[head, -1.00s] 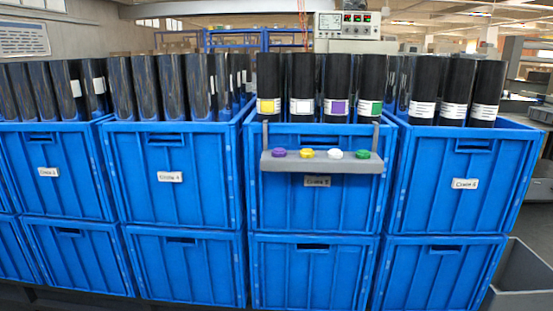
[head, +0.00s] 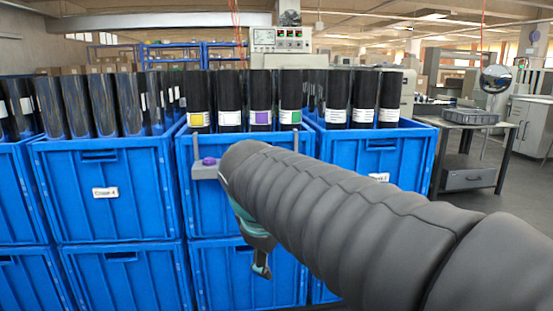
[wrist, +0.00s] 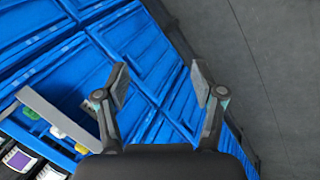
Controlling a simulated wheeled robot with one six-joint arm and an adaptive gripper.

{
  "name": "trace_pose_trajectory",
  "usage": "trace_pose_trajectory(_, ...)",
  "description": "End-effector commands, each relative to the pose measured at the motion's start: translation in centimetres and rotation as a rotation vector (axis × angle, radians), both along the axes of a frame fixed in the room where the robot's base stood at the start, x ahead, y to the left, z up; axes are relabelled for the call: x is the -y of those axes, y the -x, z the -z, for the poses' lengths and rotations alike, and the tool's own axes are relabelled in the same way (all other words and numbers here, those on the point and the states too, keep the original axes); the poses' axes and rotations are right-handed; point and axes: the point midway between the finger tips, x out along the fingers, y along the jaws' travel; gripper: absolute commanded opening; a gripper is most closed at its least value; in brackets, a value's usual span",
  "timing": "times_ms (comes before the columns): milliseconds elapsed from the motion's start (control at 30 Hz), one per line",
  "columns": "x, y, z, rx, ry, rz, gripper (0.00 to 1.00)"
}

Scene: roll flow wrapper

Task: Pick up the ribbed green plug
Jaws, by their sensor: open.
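The green plug (wrist: 82,149) sits at the end of a grey ledge (wrist: 60,118) in the wrist view, left of my gripper (wrist: 160,84). Its ribs are too small to make out. A white plug (wrist: 57,131) and a yellow plug (wrist: 31,113) sit along the same ledge. In the head view my arm hides the green, white and yellow plugs; only the purple plug (head: 209,162) shows. My gripper, also in the head view (head: 262,268), hangs in front of the blue crates below ledge height. Its fingers are apart with nothing between them.
The ledge hangs on the front of a stacked blue crate (head: 185,215). Black rolls with coloured labels (head: 230,98) stand upright in that crate. More crates stand on both sides. A grey table (head: 470,150) stands at the right. The floor (wrist: 275,70) right of the gripper is clear.

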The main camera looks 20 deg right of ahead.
Motion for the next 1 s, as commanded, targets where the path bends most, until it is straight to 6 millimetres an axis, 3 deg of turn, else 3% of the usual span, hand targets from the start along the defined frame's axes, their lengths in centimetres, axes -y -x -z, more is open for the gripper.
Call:
trace_pose_trajectory(33,0.4,-2.0,-1.3,-0.037,0.066,-0.056,0.68)
trace_pose_trajectory(300,2.6,-11.5,-7.5,-0.270,0.432,-0.319,0.68)
trace_pose_trajectory(600,2.9,-21.0,-12.4,-0.588,0.769,-0.503,0.68)
trace_pose_trajectory(800,2.0,-25.1,-14.0,-0.788,0.912,-0.555,0.68)
trace_pose_trajectory(1000,1.2,-26.8,-14.6,-0.899,0.971,-0.570,0.68)
